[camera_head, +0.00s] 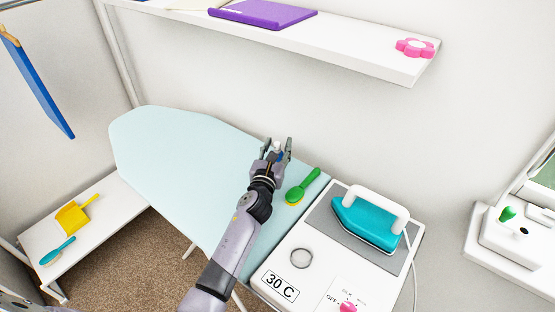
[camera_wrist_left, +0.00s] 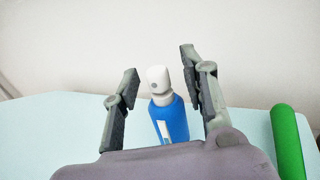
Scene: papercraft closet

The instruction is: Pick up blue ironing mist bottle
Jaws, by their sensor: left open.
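The blue ironing mist bottle (camera_wrist_left: 170,120) has a white spray cap and a white label, and stands upright on the pale blue ironing board (camera_head: 180,150). In the left wrist view it is between the two fingers of my left gripper (camera_wrist_left: 160,90), with a gap on each side. In the head view my left gripper (camera_head: 276,150) is over the far edge of the board, and the bottle (camera_head: 277,147) shows only in part between its fingers. The gripper is open. The bottle's lower part is hidden by the gripper body. My right gripper is not in view.
A green brush (camera_head: 302,186) lies close to the right of my left gripper. A teal iron (camera_head: 368,222) rests on the white station (camera_head: 300,240) at right. A wall shelf (camera_head: 350,50) runs above the board. The board's left part is clear.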

